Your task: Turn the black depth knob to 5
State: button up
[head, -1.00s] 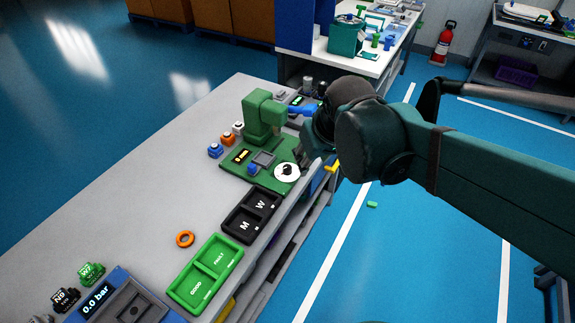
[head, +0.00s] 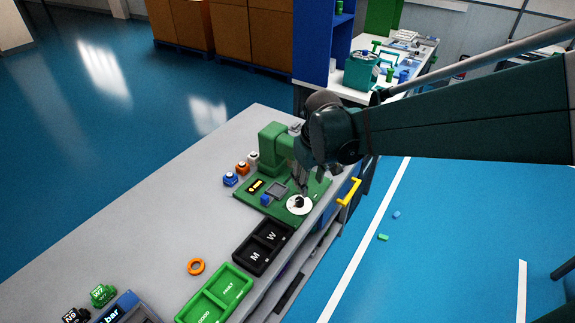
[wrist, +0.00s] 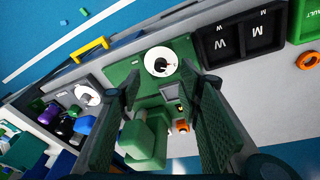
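The black depth knob (head: 299,201) sits at the centre of a round white dial (head: 290,208) on the green machine base, near the bench's front edge. In the wrist view the knob (wrist: 160,66) is beyond the fingertips, within its white dial (wrist: 161,54). The dial marks are too small to read. My gripper (head: 304,188) is close above the knob and partly overlaps it in the head view. In the wrist view my gripper (wrist: 169,80) has its two fingers spread apart with nothing between the tips. I cannot tell if a finger touches the knob.
The green machine head (head: 274,143) stands just behind the dial. A blue button (head: 265,200) and grey plate (head: 277,190) are beside it. A black M/W tray (head: 262,246) lies in front. A yellow handle (head: 348,191) sticks out from the bench's right side.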

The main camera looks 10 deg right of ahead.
jog(key=n+g+p, duration=0.2)
send_near(300, 200)
jog(key=shift+s+f, duration=0.1)
jog(key=shift+s, duration=0.1)
jog(key=shift+w+a+f, duration=0.1)
jog(key=shift+w+f, duration=0.15)
jog(key=shift+f, duration=0.45)
jog(key=shift+w+f+b, duration=0.15)
jog(key=shift+f+b, duration=0.3)
jog(key=shift+f, duration=3.4)
jog(key=c, duration=0.9)
